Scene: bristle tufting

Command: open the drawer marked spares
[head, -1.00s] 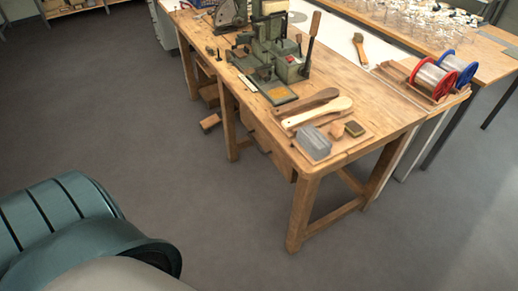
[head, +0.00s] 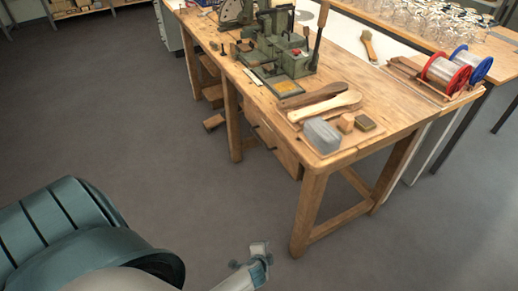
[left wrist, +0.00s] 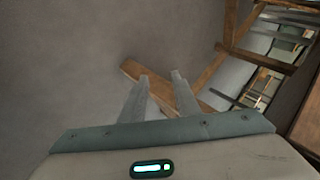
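A wooden drawer front (head: 275,143) sits under the near long edge of the wooden workbench (head: 385,100). It looks shut, with a small dark handle at its left part. No marking can be read on it. My left gripper (head: 259,247) is low over the floor, in front of the bench's near leg and well below the drawer. In the left wrist view my left gripper (left wrist: 160,76) has its two fingers apart with nothing held between them. A wooden beam shows beyond them. My right gripper is not in view.
The bench top holds a green machine (head: 280,50), wooden brush handles (head: 325,105), a grey block (head: 322,135) and red and blue spools (head: 447,72). A bench leg (head: 308,215) stands just right of my left gripper. The floor on the left is clear.

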